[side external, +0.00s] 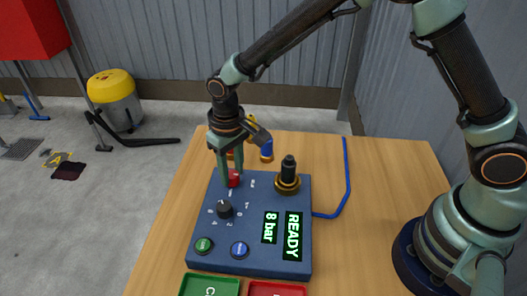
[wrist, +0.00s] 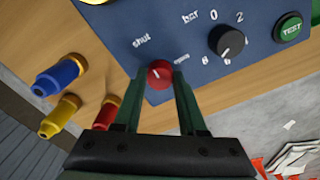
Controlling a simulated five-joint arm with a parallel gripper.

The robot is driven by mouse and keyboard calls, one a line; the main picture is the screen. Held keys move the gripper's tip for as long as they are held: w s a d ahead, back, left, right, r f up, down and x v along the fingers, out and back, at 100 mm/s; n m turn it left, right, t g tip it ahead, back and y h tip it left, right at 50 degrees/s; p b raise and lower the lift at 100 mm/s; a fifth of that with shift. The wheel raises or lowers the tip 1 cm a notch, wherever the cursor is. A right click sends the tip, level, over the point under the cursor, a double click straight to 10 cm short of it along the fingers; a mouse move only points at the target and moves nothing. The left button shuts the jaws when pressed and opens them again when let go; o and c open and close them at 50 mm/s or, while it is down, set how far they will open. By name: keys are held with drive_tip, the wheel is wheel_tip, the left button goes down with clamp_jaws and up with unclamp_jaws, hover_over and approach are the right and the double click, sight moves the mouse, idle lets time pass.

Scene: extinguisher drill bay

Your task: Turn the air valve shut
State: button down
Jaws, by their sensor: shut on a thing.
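The air valve is a red knob (side external: 234,179) at the far left corner of the blue panel (side external: 262,190). In the wrist view, the red knob (wrist: 159,74) has a short white mark on its top, with printed words "shut" and "open" beside it. I cannot tell exactly which word the mark points to. My gripper (side external: 231,178) points down and is shut on the red knob. In the wrist view, one finger of my gripper (wrist: 160,78) is on each side of the knob.
A black dial (side external: 225,209), green button (side external: 204,245) and blue button (side external: 240,249) sit nearby. A brass fitting with a black post (side external: 288,176) stands to the right. Lit displays (side external: 292,236) read "READY" and "8 bar".

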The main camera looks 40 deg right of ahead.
sight(234, 174)
drive_tip(key=shift+d+f, duration=0.1)
drive_tip(key=shift+d, duration=0.1)
idle(0.3)
drive_tip(key=shift+c, duration=2.3)
unclamp_jaws()
drive_tip(key=shift+a, duration=0.1)
drive_tip(key=shift+r, duration=0.4)
wheel_tip(234, 174, up, 11)
drive_tip(key=shift+r, duration=0.2)
